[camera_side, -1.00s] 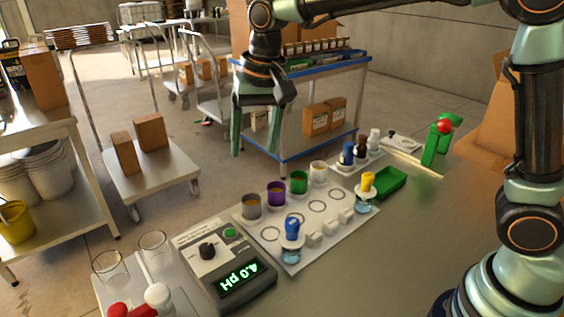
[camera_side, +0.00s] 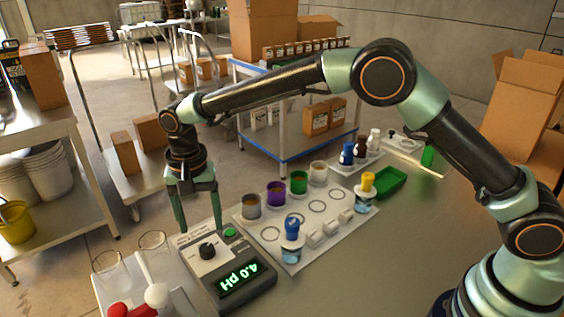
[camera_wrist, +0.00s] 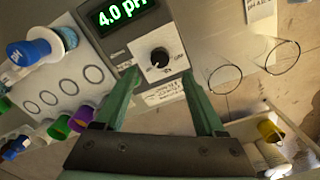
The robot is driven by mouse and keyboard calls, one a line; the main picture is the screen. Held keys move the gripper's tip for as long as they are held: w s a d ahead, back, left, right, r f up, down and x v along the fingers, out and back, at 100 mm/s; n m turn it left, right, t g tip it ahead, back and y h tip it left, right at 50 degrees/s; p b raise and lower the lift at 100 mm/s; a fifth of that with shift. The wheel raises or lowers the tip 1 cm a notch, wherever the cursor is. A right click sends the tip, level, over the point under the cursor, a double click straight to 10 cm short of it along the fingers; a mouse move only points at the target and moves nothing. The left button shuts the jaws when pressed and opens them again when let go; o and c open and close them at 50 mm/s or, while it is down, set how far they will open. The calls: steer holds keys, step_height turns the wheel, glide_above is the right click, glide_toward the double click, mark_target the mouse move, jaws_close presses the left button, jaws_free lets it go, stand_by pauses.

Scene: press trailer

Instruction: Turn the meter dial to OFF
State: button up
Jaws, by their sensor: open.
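The grey pH meter (camera_side: 236,282) stands at the front of the bench and its green display reads 4.0 pH. My gripper (camera_side: 199,228) points down, open and empty, just behind and above the meter. In the wrist view my gripper's fingers (camera_wrist: 165,88) lie on either side of the dial's lower edge, apart from it.
A white card (camera_side: 288,248) right of the meter holds several coloured cups, a blue-capped bottle (camera_side: 292,240) and a yellow-capped bottle (camera_side: 367,190). Two clear glass beakers (camera_side: 153,243) stand left of the meter. A green tray (camera_side: 390,183) lies farther right.

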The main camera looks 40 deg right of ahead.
mark_target(206, 248)
step_height(206, 248, down, 7)
stand_by(0.3)
jaws_close()
